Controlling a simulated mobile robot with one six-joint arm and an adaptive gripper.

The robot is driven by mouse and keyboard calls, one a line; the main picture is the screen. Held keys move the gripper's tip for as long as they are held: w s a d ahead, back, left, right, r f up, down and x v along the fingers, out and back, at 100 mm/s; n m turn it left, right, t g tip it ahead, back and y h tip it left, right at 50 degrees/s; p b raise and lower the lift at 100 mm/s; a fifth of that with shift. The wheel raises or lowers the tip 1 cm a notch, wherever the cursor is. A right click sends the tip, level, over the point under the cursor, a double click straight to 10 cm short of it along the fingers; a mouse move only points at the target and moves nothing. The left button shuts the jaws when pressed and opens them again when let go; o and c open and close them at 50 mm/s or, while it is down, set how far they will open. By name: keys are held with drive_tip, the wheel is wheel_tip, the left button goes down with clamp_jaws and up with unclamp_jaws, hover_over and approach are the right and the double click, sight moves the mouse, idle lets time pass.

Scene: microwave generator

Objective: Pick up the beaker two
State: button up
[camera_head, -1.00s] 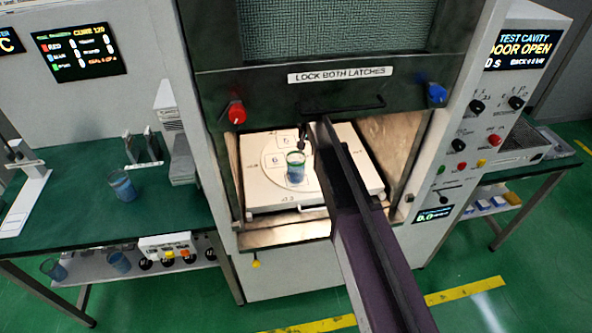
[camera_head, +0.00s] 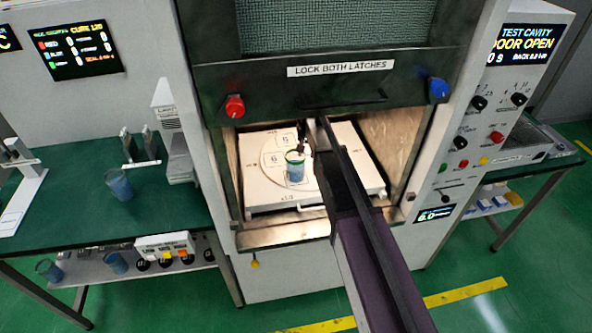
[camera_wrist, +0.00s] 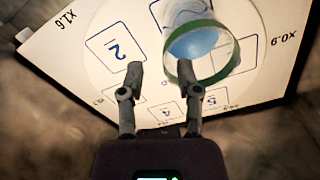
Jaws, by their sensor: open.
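A clear beaker (camera_head: 295,167) with a green rim and blue contents stands upright on the white plate (camera_head: 258,197) inside the open cavity. No number shows on it. The wrist view shows the same beaker (camera_wrist: 204,58) at the upper middle. My gripper (camera_wrist: 161,70) is open and empty. Its right finger overlaps the beaker's rim in that view, and its left finger lies over the tile marked 2; contact cannot be told. In the head view my gripper (camera_head: 303,138) is small and dark, just behind the beaker, partly hidden by my arm.
The raised door panel (camera_head: 350,98) hangs above my arm, and cavity walls stand at both sides. Another beaker (camera_head: 119,184) stands on the green table at left. Two more, one of them here (camera_head: 115,262), are on the shelf below. The floor in front is clear.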

sight(304, 177)
drive_tip(key=shift+f, duration=0.1)
drive_tip(key=f+b, duration=0.3)
drive_tip(key=shift+w+a+f, duration=0.15)
drive_tip(key=shift+a+f, duration=0.05)
drive_tip(key=shift+a, duration=0.1)
drive_tip(key=shift+f+b, duration=0.85)
drive_tip(key=shift+b, duration=0.25)
clamp_jaws()
